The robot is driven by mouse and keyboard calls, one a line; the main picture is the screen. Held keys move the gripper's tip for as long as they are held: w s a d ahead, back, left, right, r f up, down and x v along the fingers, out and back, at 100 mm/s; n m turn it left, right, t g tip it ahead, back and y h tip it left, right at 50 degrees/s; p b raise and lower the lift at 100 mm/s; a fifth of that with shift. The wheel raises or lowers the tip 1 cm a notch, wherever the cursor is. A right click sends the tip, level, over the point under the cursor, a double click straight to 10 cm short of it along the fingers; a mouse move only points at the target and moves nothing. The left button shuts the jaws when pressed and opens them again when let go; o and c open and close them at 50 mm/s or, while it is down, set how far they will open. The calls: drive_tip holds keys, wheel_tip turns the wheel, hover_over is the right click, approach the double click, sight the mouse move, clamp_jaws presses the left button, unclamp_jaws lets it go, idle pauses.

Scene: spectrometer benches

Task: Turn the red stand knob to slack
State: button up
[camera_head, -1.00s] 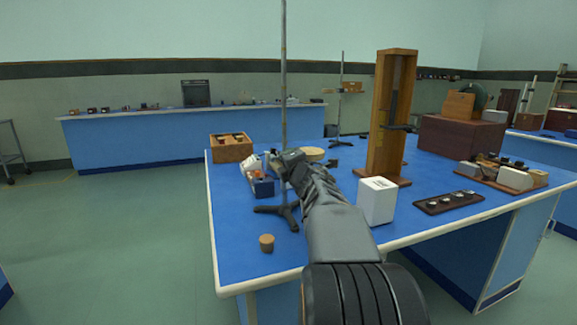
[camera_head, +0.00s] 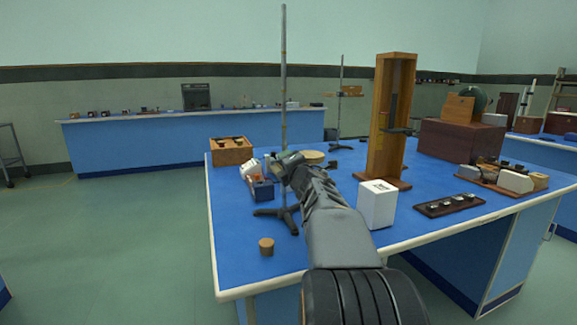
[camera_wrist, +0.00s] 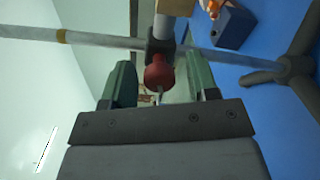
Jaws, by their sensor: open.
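The red stand knob (camera_wrist: 158,72) shows in the wrist view, on a dark clamp (camera_wrist: 160,48) fixed to the metal stand rod (camera_wrist: 105,40). My gripper (camera_wrist: 162,82) is open, with one greenish finger on each side of the knob. I cannot tell whether either finger touches it. In the head view the upright stand rod (camera_head: 284,75) rises from a dark tripod base (camera_head: 280,216) on the blue bench. My arm reaches to the rod there, and the knob is hidden behind my gripper (camera_head: 280,165).
On the bench (camera_head: 235,265) stand a cork (camera_head: 266,247), a wooden box (camera_head: 232,152), a small blue box (camera_head: 262,190), a white block (camera_head: 377,205) and a tall wooden frame (camera_head: 379,120). The front left of the bench is mostly clear.

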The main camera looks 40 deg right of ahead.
drive_tip(key=p+v, duration=0.2)
drive_tip(key=v, duration=1.2)
drive_tip(key=shift+w+r+p, duration=0.1)
drive_tip(key=shift+r+p, duration=0.05)
drive_tip(key=shift+p, duration=0.15)
